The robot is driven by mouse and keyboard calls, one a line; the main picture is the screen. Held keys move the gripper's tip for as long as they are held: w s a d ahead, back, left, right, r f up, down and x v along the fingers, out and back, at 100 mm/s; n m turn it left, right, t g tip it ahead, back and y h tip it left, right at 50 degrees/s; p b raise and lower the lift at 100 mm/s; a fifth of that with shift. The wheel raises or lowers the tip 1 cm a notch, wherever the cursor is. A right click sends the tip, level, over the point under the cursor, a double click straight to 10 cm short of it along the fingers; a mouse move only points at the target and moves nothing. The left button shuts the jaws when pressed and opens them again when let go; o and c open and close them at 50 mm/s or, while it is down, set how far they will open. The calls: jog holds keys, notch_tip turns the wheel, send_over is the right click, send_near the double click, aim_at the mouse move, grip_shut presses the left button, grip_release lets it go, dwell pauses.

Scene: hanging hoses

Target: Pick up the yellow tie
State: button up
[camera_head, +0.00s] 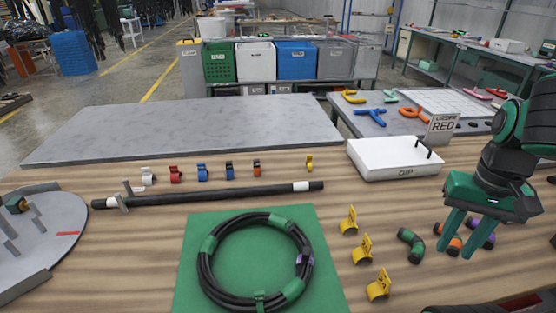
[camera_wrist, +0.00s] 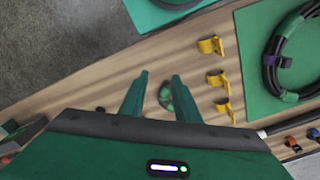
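A small yellow tie (camera_head: 309,163) stands at the right end of a row of small coloured ties on the wooden bench, behind the right end of the black hose (camera_head: 220,196). Larger yellow clips (camera_head: 362,249) stand in a line right of the green mat; they also show in the wrist view (camera_wrist: 217,78). My gripper (camera_head: 457,241) is at the right of the bench, well right of the small yellow tie. Its green fingers are apart in the wrist view (camera_wrist: 160,75), with nothing held. A green-and-black curved piece (camera_wrist: 165,95) shows between them, below.
A coiled black hose (camera_head: 205,270) lies on the green mat (camera_head: 190,240). Short curved pieces, one green and black (camera_head: 410,243), lie near my gripper. A white tray (camera_head: 395,168) and an "ORDER RED" sign (camera_head: 441,129) stand behind. A round grey plate (camera_head: 40,250) is at left.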

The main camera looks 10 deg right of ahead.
jog(key=w+d+r+m+h, duration=0.1)
jog(key=w+r+m, duration=0.15)
jog(key=w, duration=0.45)
jog(key=w+d+r+m, duration=0.1)
jog(key=w+r, duration=0.3)
jog(key=w, duration=0.2)
jog(key=m+y, duration=0.1)
jog(key=m, duration=0.7)
send_over(309, 162)
notch_tip(309, 162, down, 5)
jog(key=f, duration=1)
jog(key=shift+w+d+f, duration=0.1)
jog(key=shift+w+f, duration=0.15)
jog(key=shift+w, duration=0.05)
grip_shut()
